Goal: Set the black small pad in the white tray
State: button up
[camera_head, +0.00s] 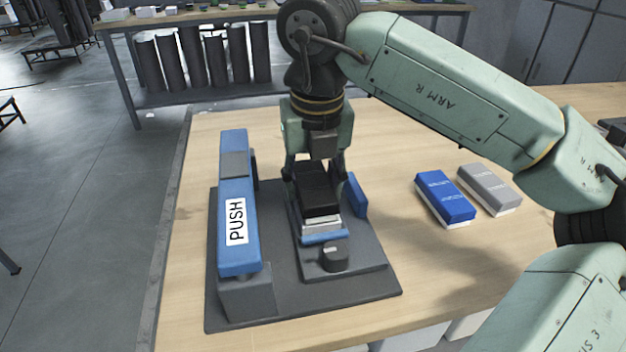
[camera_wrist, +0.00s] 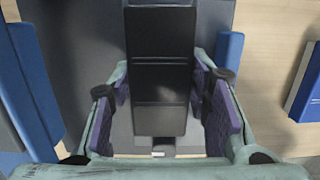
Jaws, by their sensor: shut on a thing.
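The black small pad (camera_head: 318,193) is a dark block between the fingers of my gripper (camera_head: 314,174), which points down and is shut on it. The pad also shows in the wrist view (camera_wrist: 160,62), long and upright in the picture, with a purple-padded finger on each side. The white tray (camera_head: 322,224) shows as a pale edge just below the pad's near end, in the grey fixture. The pad is right over it; I cannot tell if it touches the tray. Most of the tray is hidden by the pad and gripper.
A blue lever marked PUSH (camera_head: 236,200) stands left of my gripper on the dark base plate (camera_head: 285,297). A blue side block (camera_head: 356,196) and a dark knob (camera_head: 335,256) are close by. A blue box (camera_head: 445,196) and a grey box (camera_head: 490,186) lie right on the wooden table.

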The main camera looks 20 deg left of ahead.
dwell(0.3)
jog(key=o, duration=1.2)
jog(key=shift+o, duration=0.7)
jog(key=o, duration=0.4)
jog(key=shift+r+p, duration=2.5)
jog(key=shift+r, duration=1.25)
